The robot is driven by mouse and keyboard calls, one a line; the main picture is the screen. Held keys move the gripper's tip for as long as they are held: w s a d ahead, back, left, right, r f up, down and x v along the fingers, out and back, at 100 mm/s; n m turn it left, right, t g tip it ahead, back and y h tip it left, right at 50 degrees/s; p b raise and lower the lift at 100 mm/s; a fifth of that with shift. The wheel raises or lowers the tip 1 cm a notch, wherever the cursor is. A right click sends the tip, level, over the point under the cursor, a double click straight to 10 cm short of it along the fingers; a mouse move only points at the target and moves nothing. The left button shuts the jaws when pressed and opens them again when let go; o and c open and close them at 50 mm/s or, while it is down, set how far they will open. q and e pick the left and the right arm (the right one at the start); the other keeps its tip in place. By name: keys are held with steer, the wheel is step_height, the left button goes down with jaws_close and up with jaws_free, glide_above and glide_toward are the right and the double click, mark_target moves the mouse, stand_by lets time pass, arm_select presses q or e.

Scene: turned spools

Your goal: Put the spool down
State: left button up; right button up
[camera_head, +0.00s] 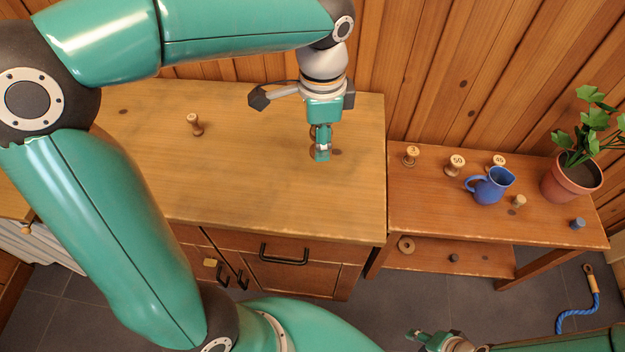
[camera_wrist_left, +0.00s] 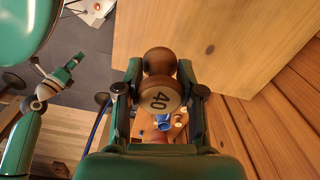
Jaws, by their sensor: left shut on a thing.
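My left gripper (camera_head: 321,156) points down over the right part of the wooden cabinet top. In the left wrist view, the left gripper (camera_wrist_left: 158,100) is shut on a brown wooden spool (camera_wrist_left: 158,62) whose pale end face is marked 40. In the head view the held spool is mostly hidden by the fingers. I cannot tell whether it touches the cabinet top. My right gripper (camera_head: 418,337) is low at the bottom edge of the head view, away from the spools; its opening is unclear.
Another spool (camera_head: 195,124) stands on the left of the cabinet top (camera_head: 250,190), with clear wood between. The lower bench (camera_head: 430,205) on the right holds several spools, a blue jug (camera_head: 490,186) and a potted plant (camera_head: 572,180).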

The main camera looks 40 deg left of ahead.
mark_target(318, 198)
arm_select(q)
step_height(318, 198, down, 17)
steer(key=shift+r+b, duration=0.2)
steer(key=shift+b, duration=0.3)
steer(key=shift+f, duration=0.15)
steer(key=o, duration=1)
steer(key=shift+c, duration=0.2)
step_height(318, 198, up, 12)
steer(key=shift+r+p, duration=0.2)
steer(key=shift+p, duration=0.25)
